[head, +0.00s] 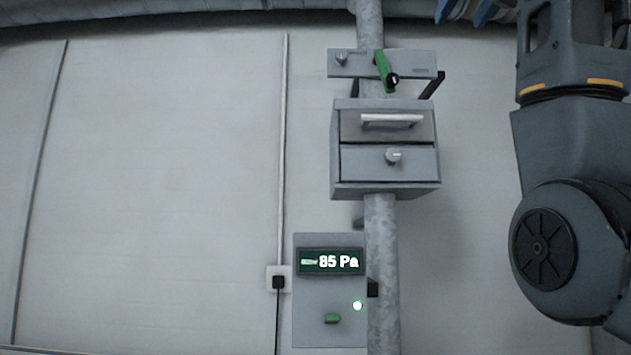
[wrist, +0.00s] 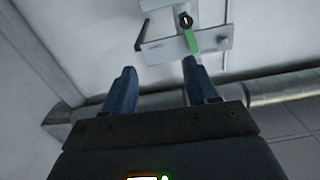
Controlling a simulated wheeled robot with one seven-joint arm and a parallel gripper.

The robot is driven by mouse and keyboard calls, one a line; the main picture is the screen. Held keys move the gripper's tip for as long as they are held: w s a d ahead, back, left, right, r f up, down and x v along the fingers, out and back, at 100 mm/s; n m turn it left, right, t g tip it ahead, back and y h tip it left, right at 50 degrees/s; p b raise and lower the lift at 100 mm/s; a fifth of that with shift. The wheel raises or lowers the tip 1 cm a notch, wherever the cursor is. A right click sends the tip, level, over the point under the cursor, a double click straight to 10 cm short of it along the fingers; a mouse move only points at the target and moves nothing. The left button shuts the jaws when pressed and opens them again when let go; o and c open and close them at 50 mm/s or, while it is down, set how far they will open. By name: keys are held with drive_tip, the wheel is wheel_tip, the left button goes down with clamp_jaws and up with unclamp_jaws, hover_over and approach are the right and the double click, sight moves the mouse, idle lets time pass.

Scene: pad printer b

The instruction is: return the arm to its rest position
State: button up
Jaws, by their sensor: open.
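My gripper (wrist: 158,80) shows in the wrist view with its two blue fingers apart and nothing between them. The fingers point toward a grey plate with a green lever (wrist: 192,40) on a pipe. The tip of the right finger overlaps the lower end of the lever in the picture; I cannot tell whether they touch.
A grey two-drawer box (head: 385,150) sits on the vertical pipe (head: 381,235) below the plate. A panel (head: 330,292) reading 85 Pa, with a lit green light, is lower down. A socket (head: 278,280) is on the wall. The pale wall (head: 150,180) at left is clear.

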drive_tip(key=w+f, duration=0.5)
drive_tip(key=f, duration=0.6)
drive_tip(key=w+f, duration=0.4)
drive_tip(key=f, duration=0.6)
drive_tip(key=w+f, duration=0.5)
drive_tip(key=f, duration=0.6)
drive_tip(key=s+f+g, duration=0.1)
drive_tip(key=s+f, duration=0.2)
drive_tip(key=f, duration=1.2)
drive_tip(key=s+f+g, duration=0.1)
drive_tip(key=s+f, duration=0.3)
drive_tip(key=f, duration=1.1)
drive_tip(key=s+a+f, duration=0.1)
drive_tip(key=s+f, duration=0.9)
drive_tip(key=s, duration=0.2)
drive_tip(key=s+f, duration=0.9)
drive_tip(key=s, duration=0.3)
drive_tip(key=s+a+r+g, duration=0.1)
drive_tip(key=s+r, duration=0.2)
drive_tip(key=s, duration=2.3)
drive_tip(key=shift+s+n, duration=0.25)
drive_tip(key=shift+n, duration=0.05)
